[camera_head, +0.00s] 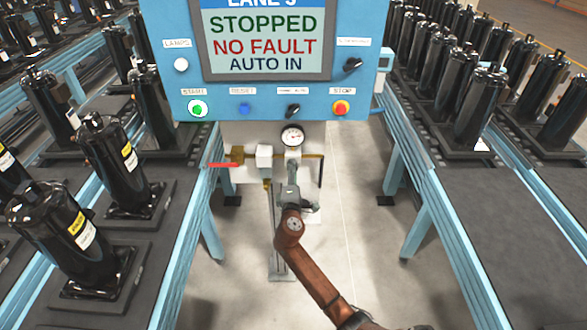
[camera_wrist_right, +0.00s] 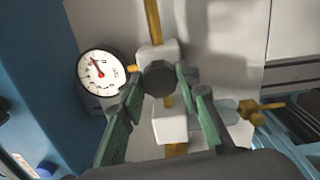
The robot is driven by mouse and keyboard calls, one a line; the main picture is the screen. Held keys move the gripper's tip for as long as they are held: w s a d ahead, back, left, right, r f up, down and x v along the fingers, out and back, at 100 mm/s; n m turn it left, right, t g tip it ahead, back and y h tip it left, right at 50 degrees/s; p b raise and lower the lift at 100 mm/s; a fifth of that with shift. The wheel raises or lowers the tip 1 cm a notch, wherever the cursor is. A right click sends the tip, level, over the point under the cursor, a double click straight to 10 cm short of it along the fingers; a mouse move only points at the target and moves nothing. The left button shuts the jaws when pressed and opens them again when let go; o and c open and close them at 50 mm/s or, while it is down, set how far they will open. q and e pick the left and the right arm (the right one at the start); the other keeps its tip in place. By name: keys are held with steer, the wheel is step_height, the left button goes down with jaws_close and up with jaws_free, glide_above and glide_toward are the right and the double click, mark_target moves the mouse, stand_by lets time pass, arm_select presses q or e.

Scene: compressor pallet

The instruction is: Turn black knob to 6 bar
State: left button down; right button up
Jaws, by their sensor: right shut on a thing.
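The black knob (camera_wrist_right: 158,79) sits on the front of a white regulator body (camera_wrist_right: 150,57) in the right wrist view. My right gripper (camera_wrist_right: 157,84) has its two green-grey fingers on either side of the knob and is shut on it. In the head view, my right gripper (camera_head: 291,168) reaches the regulator just below the gauge and hides the knob. The round white pressure gauge (camera_wrist_right: 102,73) is beside the knob, and its red needle points up and slightly left. Its numbers are too small to read. It also shows in the head view (camera_head: 292,136). My left gripper is not in view.
A blue control panel (camera_head: 270,100) hangs above, its screen (camera_head: 265,45) reading STOPPED, NO FAULT, AUTO IN. A red valve lever (camera_head: 223,165) sticks out left of the regulator. Conveyors with black compressors (camera_head: 122,165) stand on both sides; the floor between is clear.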

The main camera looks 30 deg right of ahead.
steer(key=shift+n, duration=0.3)
stand_by(0.4)
steer(key=o, duration=1.1)
steer(key=shift+o, duration=0.2)
steer(key=shift+a, duration=0.1)
steer(key=v, duration=1.2)
steer(key=shift+f, duration=0.1)
